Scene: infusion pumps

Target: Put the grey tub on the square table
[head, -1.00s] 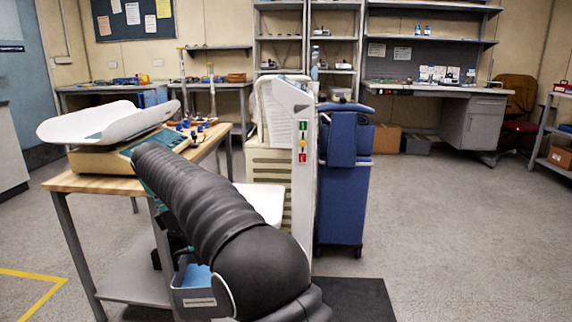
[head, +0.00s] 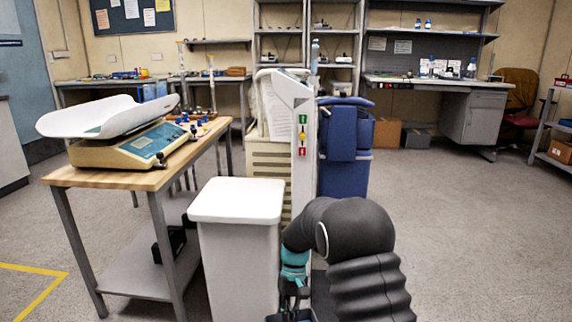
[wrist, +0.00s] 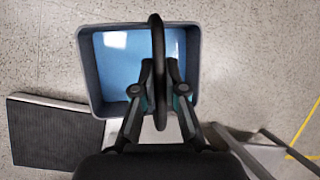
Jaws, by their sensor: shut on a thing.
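The grey tub (wrist: 87,75) is a square-rimmed container with a pale blue inside, seen from above in the wrist view. Its dark arched handle (wrist: 158,40) runs across the opening. My gripper (wrist: 160,72) is shut on this handle, one finger on each side. No other candidate table is clear nearby.
A baby scale (head: 120,145) and small items fill much of the wood top. The white lidded bin (head: 238,240) stands between that table and my gripper. A column scale (head: 302,130) and blue cart (head: 343,180) stand behind. The floor at right is clear.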

